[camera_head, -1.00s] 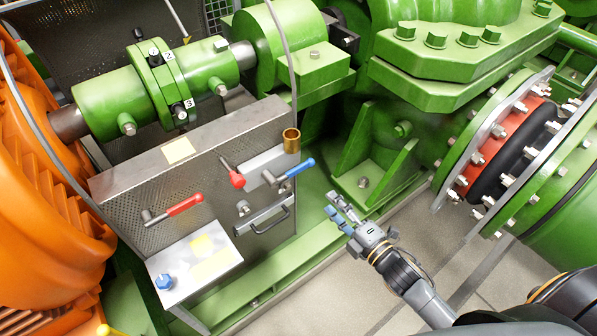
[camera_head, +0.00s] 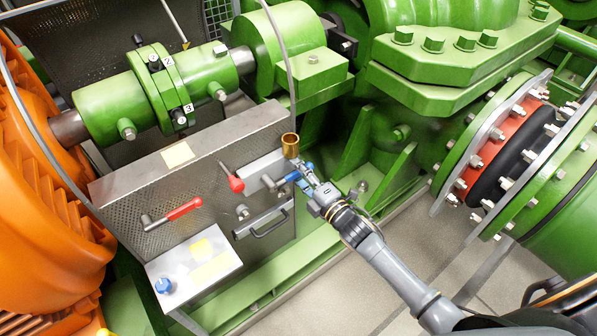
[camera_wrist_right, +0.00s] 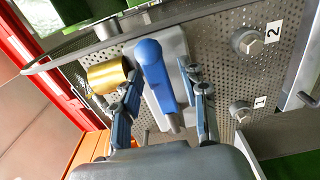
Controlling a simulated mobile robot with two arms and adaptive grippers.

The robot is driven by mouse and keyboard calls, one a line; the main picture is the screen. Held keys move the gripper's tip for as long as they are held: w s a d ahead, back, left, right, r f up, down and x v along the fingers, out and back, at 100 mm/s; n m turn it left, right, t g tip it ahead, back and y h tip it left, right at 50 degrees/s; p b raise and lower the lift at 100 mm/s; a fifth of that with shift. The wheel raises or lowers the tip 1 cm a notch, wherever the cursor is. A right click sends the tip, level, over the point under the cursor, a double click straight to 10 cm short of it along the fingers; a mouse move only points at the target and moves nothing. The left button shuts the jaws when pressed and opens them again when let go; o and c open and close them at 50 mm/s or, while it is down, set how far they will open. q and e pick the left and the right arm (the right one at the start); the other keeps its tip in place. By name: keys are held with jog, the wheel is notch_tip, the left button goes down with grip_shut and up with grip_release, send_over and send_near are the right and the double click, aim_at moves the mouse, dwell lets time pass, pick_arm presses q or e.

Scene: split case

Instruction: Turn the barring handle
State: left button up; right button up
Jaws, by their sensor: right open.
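A blue-handled lever (camera_head: 292,177) sits at the right of the perforated grey panel (camera_head: 215,172). My right gripper (camera_head: 306,180) is at that lever, with its fingers open. In the right wrist view the blue handle (camera_wrist_right: 155,72) lies between the two spread fingers, and I see no clear contact. I cannot tell which lever is called the barring handle. My left gripper is not in view.
A brass cup (camera_head: 290,145) stands right beside the blue lever. A drawer-like handle (camera_head: 270,222) is below it. A small box with a blue knob (camera_head: 163,284) is at lower left. Green pump casing stands behind and to the right. The tiled floor (camera_head: 370,285) is clear.

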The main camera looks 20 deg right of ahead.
jog(key=shift+w, duration=0.1)
grip_shut()
jog(key=shift+f, duration=0.1)
dwell(0.3)
